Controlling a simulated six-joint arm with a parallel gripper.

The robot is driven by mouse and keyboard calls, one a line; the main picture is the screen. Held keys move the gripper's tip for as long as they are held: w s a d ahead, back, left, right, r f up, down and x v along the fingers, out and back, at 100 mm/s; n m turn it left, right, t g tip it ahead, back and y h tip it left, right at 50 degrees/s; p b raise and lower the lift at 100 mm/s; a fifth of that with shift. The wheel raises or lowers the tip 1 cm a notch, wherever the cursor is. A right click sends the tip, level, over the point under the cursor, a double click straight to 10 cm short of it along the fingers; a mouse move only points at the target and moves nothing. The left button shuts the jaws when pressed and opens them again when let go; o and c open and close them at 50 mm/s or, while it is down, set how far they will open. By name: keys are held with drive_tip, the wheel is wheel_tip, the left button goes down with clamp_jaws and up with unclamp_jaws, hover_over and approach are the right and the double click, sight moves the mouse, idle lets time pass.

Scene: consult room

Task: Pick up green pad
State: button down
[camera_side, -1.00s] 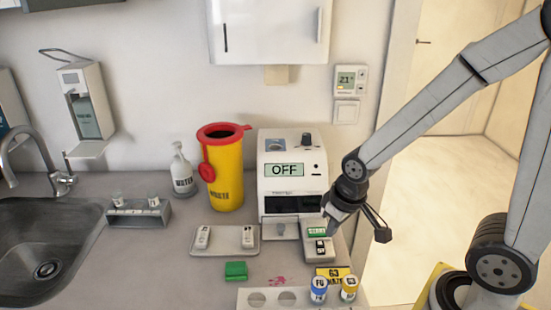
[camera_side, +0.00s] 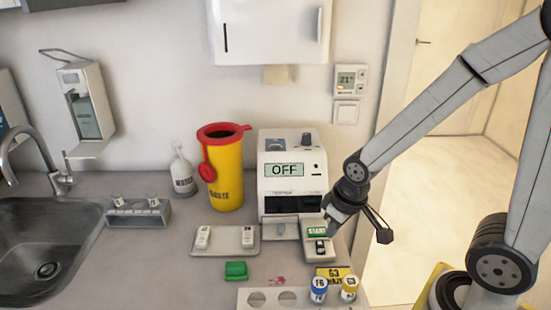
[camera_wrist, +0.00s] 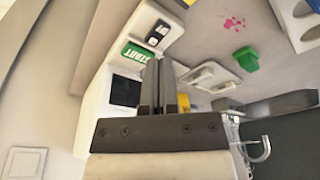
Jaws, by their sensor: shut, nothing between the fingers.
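The green pad (camera_side: 236,270) is a small block lying on the grey counter, in front of the shallow tray. It also shows in the wrist view (camera_wrist: 246,59), right of my fingers and clear of them. My gripper (camera_side: 327,222) is well to the right of the pad and above it in the side view, at the control box with the green START button (camera_side: 316,232). In the wrist view my gripper's fingers (camera_wrist: 165,75) are together, with nothing between them. Their tips are close to the START button (camera_wrist: 138,52); I cannot tell whether they touch it.
A white machine (camera_side: 292,150) reading OFF stands behind the button. The shallow tray (camera_side: 224,251) holds two white items. A white rack (camera_side: 262,305) with blue- and yellow-capped vials is in front. A yellow bin (camera_side: 225,180) stands behind, and a sink (camera_side: 45,245) is at left.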

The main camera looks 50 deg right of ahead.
idle(0.4)
drive_tip(key=shift+c, duration=1.6)
unclamp_jaws()
drive_tip(key=shift+w+a+r, duration=0.1)
drive_tip(key=shift+w+a, duration=0.2)
drive_tip(key=shift+w, duration=0.2)
drive_tip(key=w+a+n+g, duration=0.1)
drive_tip(key=w+a+n, duration=0.4)
drive_tip(key=w+a, duration=0.2)
drive_tip(key=n+g, duration=0.2)
drive_tip(key=n, duration=0.3)
hover_over(234, 265)
drive_tip(key=shift+a+f, duration=0.1)
drive_tip(key=shift+f, duration=1.55)
drive_tip(key=shift+f, duration=0.1)
